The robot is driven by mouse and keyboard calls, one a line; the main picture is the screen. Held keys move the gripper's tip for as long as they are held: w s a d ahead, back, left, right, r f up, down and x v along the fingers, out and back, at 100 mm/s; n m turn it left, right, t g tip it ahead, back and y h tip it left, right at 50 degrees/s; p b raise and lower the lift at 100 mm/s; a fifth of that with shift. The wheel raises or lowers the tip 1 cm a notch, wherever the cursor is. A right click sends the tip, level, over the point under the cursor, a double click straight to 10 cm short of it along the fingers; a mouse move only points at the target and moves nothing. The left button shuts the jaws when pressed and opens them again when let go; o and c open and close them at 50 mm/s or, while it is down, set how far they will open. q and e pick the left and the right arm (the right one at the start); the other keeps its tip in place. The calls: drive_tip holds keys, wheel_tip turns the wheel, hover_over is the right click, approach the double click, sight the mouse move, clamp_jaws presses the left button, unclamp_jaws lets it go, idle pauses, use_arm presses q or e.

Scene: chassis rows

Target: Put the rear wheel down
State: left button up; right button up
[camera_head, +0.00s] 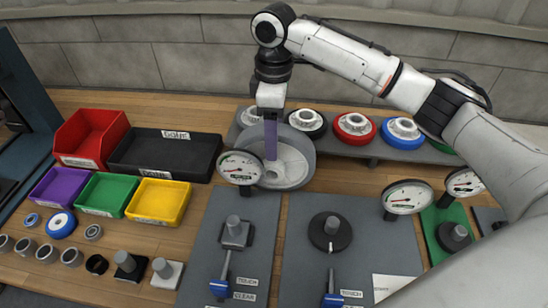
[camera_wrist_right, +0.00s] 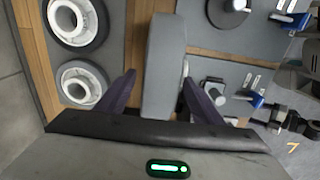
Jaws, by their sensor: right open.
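A large grey wheel (camera_head: 290,168) stands upright behind the left grey mat, its pale hub facing the head camera. A dial gauge hides part of its left side. In the right wrist view the wheel (camera_wrist_right: 163,65) is seen edge-on between the purple fingers. My right gripper (camera_head: 270,150) reaches down over the wheel from above. In the wrist view its fingers (camera_wrist_right: 160,95) are open, one on each side of the wheel, with gaps showing. What the wheel's lower edge rests on is unclear. My left gripper is out of view.
A dark rack (camera_head: 350,150) holds several wheels with coloured rims at the back. Dial gauges (camera_head: 240,167) and (camera_head: 407,197) stand over grey mats with posts (camera_head: 237,228) and (camera_head: 331,230). Red (camera_head: 90,138), black, purple, green and yellow bins stand left, with small parts in front.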

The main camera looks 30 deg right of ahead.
drive_tip(key=shift+f, duration=0.3)
clamp_jaws()
drive_tip(key=shift+r, duration=0.15)
drive_tip(key=shift+w+r, duration=0.1)
drive_tip(key=shift+r, duration=0.45)
wheel_tip(320, 180, up, 17)
idle(0.5)
